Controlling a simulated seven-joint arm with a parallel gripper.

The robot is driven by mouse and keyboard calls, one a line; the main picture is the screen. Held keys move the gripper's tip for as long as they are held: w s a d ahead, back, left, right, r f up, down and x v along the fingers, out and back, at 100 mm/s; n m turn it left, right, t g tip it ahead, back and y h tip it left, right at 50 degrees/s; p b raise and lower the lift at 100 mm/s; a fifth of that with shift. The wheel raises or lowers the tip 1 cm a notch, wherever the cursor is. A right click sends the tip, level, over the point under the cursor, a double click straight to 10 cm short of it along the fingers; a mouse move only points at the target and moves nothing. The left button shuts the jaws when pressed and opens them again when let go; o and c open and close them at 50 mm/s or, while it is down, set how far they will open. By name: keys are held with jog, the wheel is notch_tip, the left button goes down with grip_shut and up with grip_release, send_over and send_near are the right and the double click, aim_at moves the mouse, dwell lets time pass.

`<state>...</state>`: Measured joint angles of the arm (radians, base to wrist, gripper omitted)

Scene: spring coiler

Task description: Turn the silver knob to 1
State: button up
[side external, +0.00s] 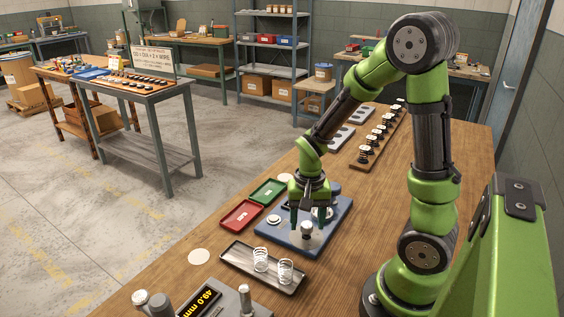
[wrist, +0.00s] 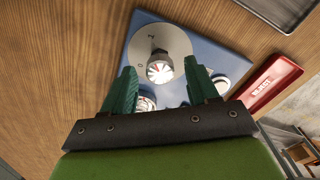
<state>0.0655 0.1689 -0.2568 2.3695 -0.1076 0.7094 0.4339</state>
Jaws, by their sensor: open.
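The silver knob (side external: 306,230) stands on the blue panel (side external: 290,243). My gripper (side external: 307,221) points down over the knob. Its green fingers (wrist: 159,69) are open, one on each side of the knob in the wrist view, with gaps; I cannot tell whether the tips reach down around it.
Other round parts sit on the panel, partly hidden by my fingers. A red tray (side external: 241,214) and green tray (side external: 267,191) lie left of it. A dark tray (side external: 238,256) holds two springs. A display (side external: 199,302) reads 49.0 mm.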

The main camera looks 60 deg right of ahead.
aim_at(306, 224)
notch_tip(306, 224, up, 17)
jog(key=shift+f, duration=0.15)
dwell(0.4)
jog(key=s+a+r+n+t+y, duration=0.2)
jog(key=a+n+t, duration=0.5)
jog(key=a, duration=0.4)
jog(key=shift+s+a+r, duration=0.35)
jog(key=shift+s+r, duration=0.1)
